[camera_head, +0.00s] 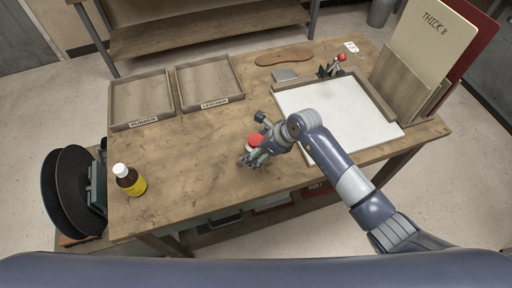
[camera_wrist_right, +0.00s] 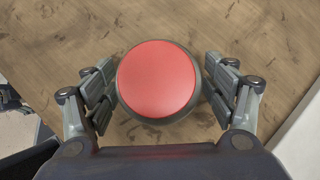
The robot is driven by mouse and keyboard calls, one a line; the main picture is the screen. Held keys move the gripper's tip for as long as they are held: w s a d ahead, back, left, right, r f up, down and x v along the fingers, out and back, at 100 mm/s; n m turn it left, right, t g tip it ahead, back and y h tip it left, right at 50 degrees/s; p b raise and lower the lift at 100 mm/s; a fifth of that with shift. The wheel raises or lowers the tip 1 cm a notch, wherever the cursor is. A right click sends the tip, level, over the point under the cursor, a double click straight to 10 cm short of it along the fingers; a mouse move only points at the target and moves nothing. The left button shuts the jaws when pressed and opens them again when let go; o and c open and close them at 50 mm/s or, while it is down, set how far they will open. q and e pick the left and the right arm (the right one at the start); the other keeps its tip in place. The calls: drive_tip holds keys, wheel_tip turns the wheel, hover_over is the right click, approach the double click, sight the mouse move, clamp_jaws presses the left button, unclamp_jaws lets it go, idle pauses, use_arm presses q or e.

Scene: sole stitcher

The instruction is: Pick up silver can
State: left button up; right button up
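The silver can (camera_head: 255,140) shows its round red top on the table, near the front middle in the head view; its body is mostly hidden by my right gripper. In the right wrist view the can's red top (camera_wrist_right: 158,79) with a dark rim fills the middle, seen from above. My right gripper (camera_head: 254,157) is at the can. In the right wrist view its fingers (camera_wrist_right: 160,90) are spread on both sides of the can, very close to its rim, with narrow strips of wood showing between. My left gripper is not in view.
A brown bottle with a yellow label (camera_head: 130,180) stands at the table's left front. Two wooden trays (camera_head: 140,124) (camera_head: 207,103) lie at the back left. A white-surfaced board (camera_head: 330,115) and upright panels (camera_head: 425,50) are to the right.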

drive_tip(key=c, duration=1.1)
drive_tip(key=shift+c, duration=0.2)
drive_tip(key=shift+r, duration=0.1)
